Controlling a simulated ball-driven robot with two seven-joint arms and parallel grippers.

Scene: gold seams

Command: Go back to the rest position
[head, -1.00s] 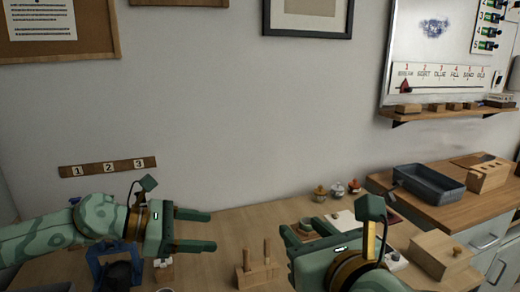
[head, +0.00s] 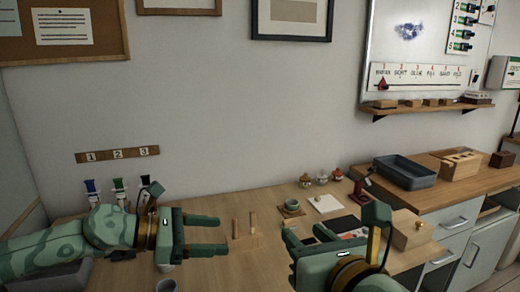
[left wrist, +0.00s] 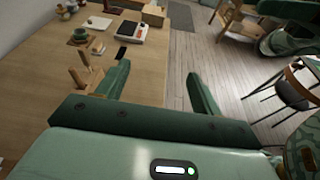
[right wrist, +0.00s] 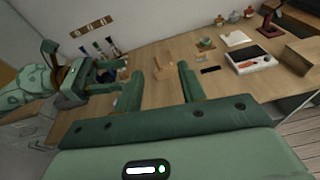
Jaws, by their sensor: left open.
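My left gripper (head: 226,235) comes in from the left in the head view, over the wooden bench (head: 215,205). It is open, with a clear gap between its fingers; the left wrist view (left wrist: 157,75) shows nothing held. The two grippers are apart. In the head view my arms hide parts of the bench behind them.
A two-peg wooden stand (head: 245,243) shows between the grippers. A green cup (head: 291,205), a white square (head: 325,203) and small jars (head: 306,180) sit behind. A wooden box (head: 411,233) stands right. A blue-grey tray (head: 404,171) is on the side counter.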

